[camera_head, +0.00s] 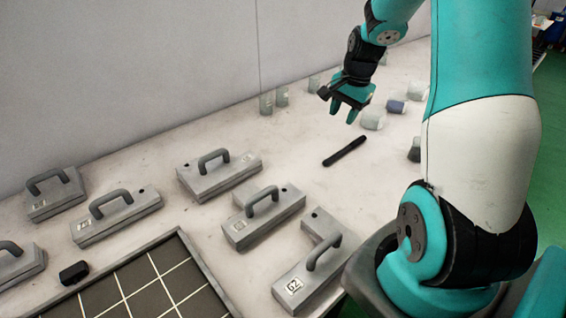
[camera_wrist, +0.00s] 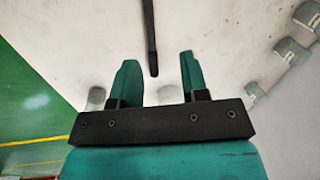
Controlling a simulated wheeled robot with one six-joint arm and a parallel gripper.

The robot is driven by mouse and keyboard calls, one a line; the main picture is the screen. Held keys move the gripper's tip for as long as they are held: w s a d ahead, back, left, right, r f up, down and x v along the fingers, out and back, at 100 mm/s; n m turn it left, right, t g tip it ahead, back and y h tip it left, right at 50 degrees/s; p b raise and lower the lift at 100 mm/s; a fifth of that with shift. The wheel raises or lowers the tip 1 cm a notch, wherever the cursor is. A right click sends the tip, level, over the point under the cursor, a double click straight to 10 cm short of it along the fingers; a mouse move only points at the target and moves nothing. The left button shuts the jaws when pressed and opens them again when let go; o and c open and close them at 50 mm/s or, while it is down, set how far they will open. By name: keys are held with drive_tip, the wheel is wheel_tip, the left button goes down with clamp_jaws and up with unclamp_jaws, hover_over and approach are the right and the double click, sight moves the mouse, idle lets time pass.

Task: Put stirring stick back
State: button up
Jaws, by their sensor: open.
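The stirring stick looks to be the thin black rod (camera_head: 344,150) lying flat on the pale table, below my gripper in the head view. In the wrist view the black rod (camera_wrist: 151,40) runs down from the top edge, its near end between and ahead of the two teal fingers. My gripper (camera_head: 343,112) is above the table, a little behind the rod in the head view. In the wrist view my gripper (camera_wrist: 156,75) has its fingers apart with nothing held between them. The rod appears apart from both fingers. I cannot tell which spot is the stick's holder.
Several grey moulds with handles (camera_head: 265,215) stand on the table at left and front. Small cups (camera_head: 372,121) stand around my gripper, also in the wrist view (camera_wrist: 290,50). A dark gridded tray (camera_head: 150,285) and a small black object (camera_head: 74,272) are at front left.

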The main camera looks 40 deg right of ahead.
drive_tip(key=s+a+r+n+y, duration=0.1)
drive_tip(key=a+r+n, duration=0.25)
drive_tip(key=a, duration=0.45)
drive_tip(key=s+a+r+n, duration=0.15)
drive_tip(key=a+n, duration=0.25)
drive_tip(key=a, duration=0.4)
drive_tip(key=s+a+r+n+y, duration=0.1)
drive_tip(key=a+r+n, duration=0.3)
drive_tip(key=a, duration=0.4)
drive_tip(key=s+a+r+n+g+y, duration=0.1)
drive_tip(key=s+a+r+n, duration=0.2)
drive_tip(key=s+a+n, duration=0.8)
drive_tip(key=s+a, duration=0.2)
drive_tip(key=s, duration=0.3)
drive_tip(key=shift+g+y, duration=0.4)
drive_tip(key=shift+r+p, duration=0.65)
drive_tip(key=shift+p, duration=0.05)
